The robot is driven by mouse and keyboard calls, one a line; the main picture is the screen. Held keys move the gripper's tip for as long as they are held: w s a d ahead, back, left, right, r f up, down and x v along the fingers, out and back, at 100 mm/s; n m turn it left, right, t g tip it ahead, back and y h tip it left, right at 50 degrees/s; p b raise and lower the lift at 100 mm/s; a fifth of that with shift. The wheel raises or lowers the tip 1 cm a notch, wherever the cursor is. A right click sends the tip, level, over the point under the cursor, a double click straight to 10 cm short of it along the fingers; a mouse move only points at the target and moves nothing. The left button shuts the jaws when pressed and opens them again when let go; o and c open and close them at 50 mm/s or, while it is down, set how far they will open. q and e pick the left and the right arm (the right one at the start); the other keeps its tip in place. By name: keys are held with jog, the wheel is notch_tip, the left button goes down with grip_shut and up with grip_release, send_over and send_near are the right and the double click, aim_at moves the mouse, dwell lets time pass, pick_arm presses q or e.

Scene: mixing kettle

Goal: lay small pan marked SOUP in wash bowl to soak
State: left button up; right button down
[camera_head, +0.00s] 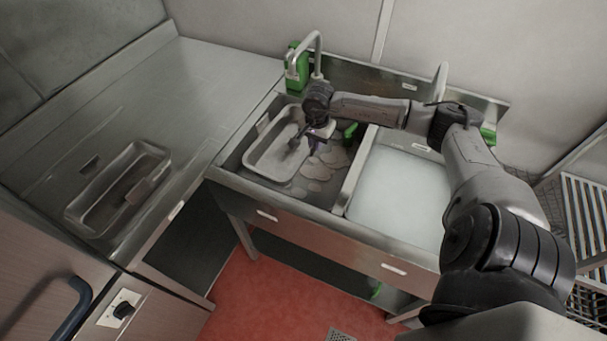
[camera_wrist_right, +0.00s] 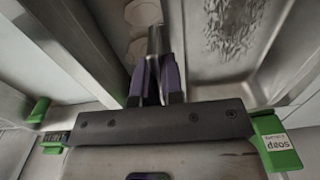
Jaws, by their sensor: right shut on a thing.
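A shallow grey metal pan (camera_head: 262,166) with rounded corners is in the left sink basin (camera_head: 232,158), among patches of foam. No SOUP marking is readable on it. My right gripper (camera_head: 314,146) reaches down into that basin at the pan's right side. In the right wrist view, its purple fingers (camera_wrist_right: 154,78) are shut on a narrow grey metal piece (camera_wrist_right: 153,42), which looks like the pan's handle. Where it joins the pan is hidden. The pan's wall and speckled inside (camera_wrist_right: 228,35) lie just right of the fingers. My left gripper is not in view.
The right basin (camera_head: 398,192) holds pale water. Taps and a green soap box (camera_head: 296,68) stand behind the sink. Another oblong metal tray (camera_head: 92,208) is on the left counter (camera_head: 205,75). A wire rack (camera_head: 590,215) is at far right.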

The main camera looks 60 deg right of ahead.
jog(key=shift+n, duration=0.4)
jog(key=shift+s+d+f+b, duration=0.35)
jog(key=shift+s+f, duration=0.15)
jog(key=shift+f, duration=1.85)
jog(key=shift+s+d+f+b, duration=0.25)
jog(key=shift+s+f, duration=0.3)
jog(key=shift+f, duration=1.8)
jog(key=shift+s+d+f+b, duration=0.25)
jog(key=shift+s+d+f, duration=0.2)
jog(key=shift+f, duration=1.9)
jog(key=c, duration=1.7)
grip_release()
jog(key=shift+f, duration=0.15)
jog(key=o, duration=0.5)
jog(key=shift+c, duration=0.2)
